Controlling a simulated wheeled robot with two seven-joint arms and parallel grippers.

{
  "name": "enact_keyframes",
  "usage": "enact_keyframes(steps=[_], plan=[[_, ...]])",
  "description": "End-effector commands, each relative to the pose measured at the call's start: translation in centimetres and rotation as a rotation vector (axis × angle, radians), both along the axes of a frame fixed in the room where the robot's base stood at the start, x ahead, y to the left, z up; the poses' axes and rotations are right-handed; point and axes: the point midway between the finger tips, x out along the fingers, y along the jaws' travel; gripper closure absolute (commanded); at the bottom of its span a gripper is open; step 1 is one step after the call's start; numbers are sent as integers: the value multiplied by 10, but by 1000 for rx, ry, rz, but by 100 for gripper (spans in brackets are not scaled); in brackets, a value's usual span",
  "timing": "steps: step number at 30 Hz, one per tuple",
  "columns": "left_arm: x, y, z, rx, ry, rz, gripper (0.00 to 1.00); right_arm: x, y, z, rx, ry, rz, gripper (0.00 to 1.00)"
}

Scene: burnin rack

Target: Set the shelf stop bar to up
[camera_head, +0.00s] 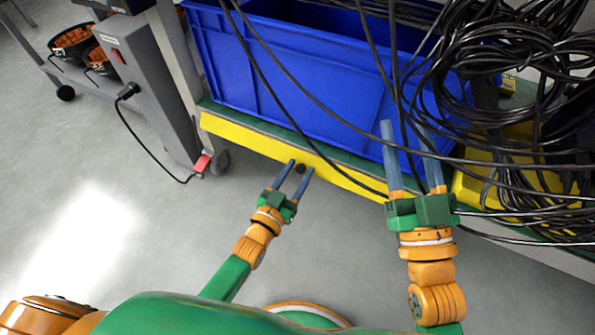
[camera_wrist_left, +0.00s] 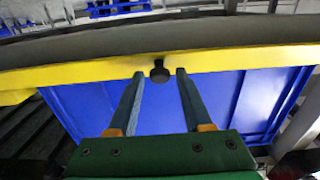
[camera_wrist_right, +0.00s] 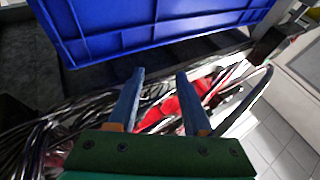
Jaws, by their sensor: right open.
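The shelf stop bar (camera_head: 233,128) is a long yellow bar along the front of the shelf, below the blue bin. It also crosses the left wrist view (camera_wrist_left: 80,70), with a dark round knob (camera_wrist_left: 160,74) on it. The knob (camera_head: 300,169) shows in the head view too. My left gripper (camera_head: 302,168) is open, with its two fingers on either side of the knob; whether they touch it I cannot tell. My right gripper (camera_head: 405,128) is open and appears empty, in front of the blue bin at the right. In the right wrist view its fingers (camera_wrist_right: 158,78) are apart.
A large blue bin (camera_head: 290,65) stands on the shelf behind the bar. Black cables (camera_head: 500,80) hang in loops at the right, some near my right gripper. A grey post with a red switch (camera_head: 150,75) stands at the left. The floor at left is clear.

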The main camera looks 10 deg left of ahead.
Motion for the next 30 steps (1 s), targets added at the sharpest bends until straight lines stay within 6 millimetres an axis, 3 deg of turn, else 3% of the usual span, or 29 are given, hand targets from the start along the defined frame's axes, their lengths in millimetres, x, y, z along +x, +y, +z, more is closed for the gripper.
enact_keyframes(steps=[1,5,30], plan=[[0,0,0,0,0,0,67,0,0,0,0,1,0,50],[0,0,0,0,0,0,100,0,0,0,0,2,0,50],[0,0,1,2,7,0,100,5,-1,-13,-17,71,-8,50]])
